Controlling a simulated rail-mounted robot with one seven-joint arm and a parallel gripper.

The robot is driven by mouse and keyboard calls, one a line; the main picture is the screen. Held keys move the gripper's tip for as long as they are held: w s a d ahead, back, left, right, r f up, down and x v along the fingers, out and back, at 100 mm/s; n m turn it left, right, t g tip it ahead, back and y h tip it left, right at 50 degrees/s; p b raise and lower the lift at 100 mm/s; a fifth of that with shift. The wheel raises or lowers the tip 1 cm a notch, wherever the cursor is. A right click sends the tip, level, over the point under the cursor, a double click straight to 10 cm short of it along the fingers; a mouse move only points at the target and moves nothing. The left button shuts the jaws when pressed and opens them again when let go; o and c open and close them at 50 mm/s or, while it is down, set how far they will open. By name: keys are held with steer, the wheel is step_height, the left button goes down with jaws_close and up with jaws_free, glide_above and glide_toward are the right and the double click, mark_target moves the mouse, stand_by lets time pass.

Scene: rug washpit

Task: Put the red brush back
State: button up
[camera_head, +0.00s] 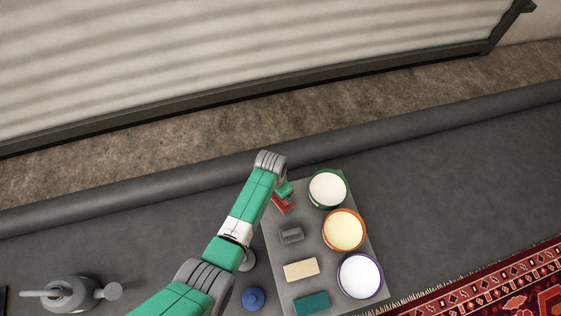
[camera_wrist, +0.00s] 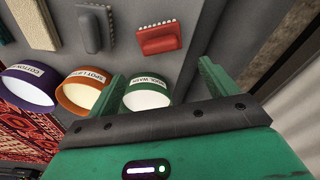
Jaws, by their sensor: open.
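The red brush (camera_head: 287,207) lies on the grey board (camera_head: 273,240) at its upper left, partly hidden under my gripper (camera_head: 284,190) in the head view. The green-banded tub (camera_wrist: 146,97), labelled wool wash, shows between the fingers, close to the left one.
A grey brush (camera_head: 291,235), a cream block (camera_head: 300,270) and a teal block (camera_head: 311,303) line the board's left side. Green (camera_head: 328,188), orange (camera_head: 343,230) and purple (camera_head: 359,276) tubs stand along its right. A blue object (camera_head: 253,298) and a grey can (camera_head: 72,294) stand left. A rug (camera_head: 500,290) lies right.

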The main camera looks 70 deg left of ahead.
steer(key=shift+r, duration=0.35)
steer(key=w+d+r+m+t+y, duration=0.3)
steer(key=w+r+t, duration=0.4)
steer(key=w+r, duration=1.75)
steer(key=w+d+r+t+y, duration=0.1)
steer(key=d+r+t, duration=0.15)
steer(key=r, duration=0.35)
steer(key=w+d+r+t, duration=0.1)
steer(key=d+r, duration=0.3)
steer(key=r, duration=0.3)
steer(key=w+d+r+t+y, duration=0.1)
steer(key=w+d+r, duration=0.15)
steer(key=r, duration=0.35)
steer(key=s+d+r+t+h, duration=0.1)
steer(key=d+r+t, duration=0.2)
steer(key=d+r, duration=0.4)
steer(key=s+d+r+t+h, duration=0.15)
steer(key=d+r, duration=0.35)
steer(key=r, duration=0.5)
steer(key=s+d+r+m+t+h, duration=0.1)
steer(key=s+d+r+t+h, duration=0.2)
steer(key=s+d+r+t, duration=0.4)
steer(key=s+d+r, duration=0.6)
steer(key=s+r, duration=0.1)
steer(key=r, duration=0.3)
steer(key=shift+s+d+r+t, duration=0.15)
steer(key=shift+d+r+t, duration=0.1)
steer(key=shift+r+t, duration=0.1)
